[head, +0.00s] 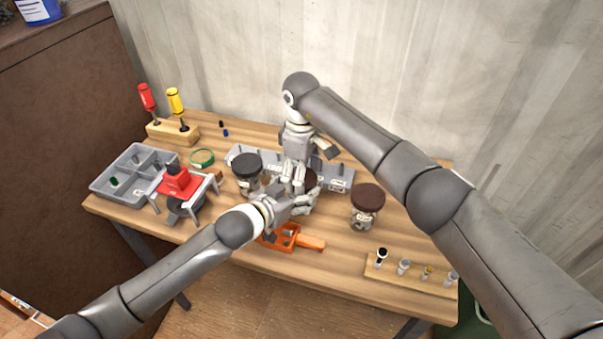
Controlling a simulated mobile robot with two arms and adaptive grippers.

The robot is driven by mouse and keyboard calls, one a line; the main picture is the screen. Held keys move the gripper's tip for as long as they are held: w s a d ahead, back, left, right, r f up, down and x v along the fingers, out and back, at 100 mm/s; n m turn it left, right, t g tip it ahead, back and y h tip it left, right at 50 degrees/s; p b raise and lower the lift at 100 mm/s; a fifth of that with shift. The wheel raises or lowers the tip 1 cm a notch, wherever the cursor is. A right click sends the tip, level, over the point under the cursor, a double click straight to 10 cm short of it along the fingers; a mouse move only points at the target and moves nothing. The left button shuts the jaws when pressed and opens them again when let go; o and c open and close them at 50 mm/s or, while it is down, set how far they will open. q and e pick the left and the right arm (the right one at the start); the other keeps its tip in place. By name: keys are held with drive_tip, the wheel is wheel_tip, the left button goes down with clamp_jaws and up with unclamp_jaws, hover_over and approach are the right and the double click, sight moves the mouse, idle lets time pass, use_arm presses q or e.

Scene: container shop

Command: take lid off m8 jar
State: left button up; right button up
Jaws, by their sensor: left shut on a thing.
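A jar with a dark brown lid (311,181) stands mid-table, mostly hidden behind my two grippers. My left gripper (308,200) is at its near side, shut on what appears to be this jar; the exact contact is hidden. My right gripper (294,182) reaches down from above at the left side of the lid; its fingers overlap the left hand, so its opening cannot be told. A jar with a black lid (246,164) stands to the left. A jar with a brown lid (368,197) stands to the right. No M8 label is readable.
A grey strip with pegs (340,180) runs behind the jars. An orange tool (312,243) lies in front. A divided grey tray (118,192), red-topped device (178,180), green ring (202,157) and screwdriver block (170,133) are left; a small-vial rack (410,277) is front right.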

use_arm(q)
drive_tip(key=shift+d, duration=0.1)
use_arm(e)
drive_tip(key=o, duration=1)
drive_tip(key=shift+a, duration=0.15)
drive_tip(key=shift+o, duration=0.6)
drive_tip(key=shift+r, duration=2.25)
use_arm(q)
drive_tip(key=o, duration=2.1)
drive_tip(key=shift+c, duration=0.2)
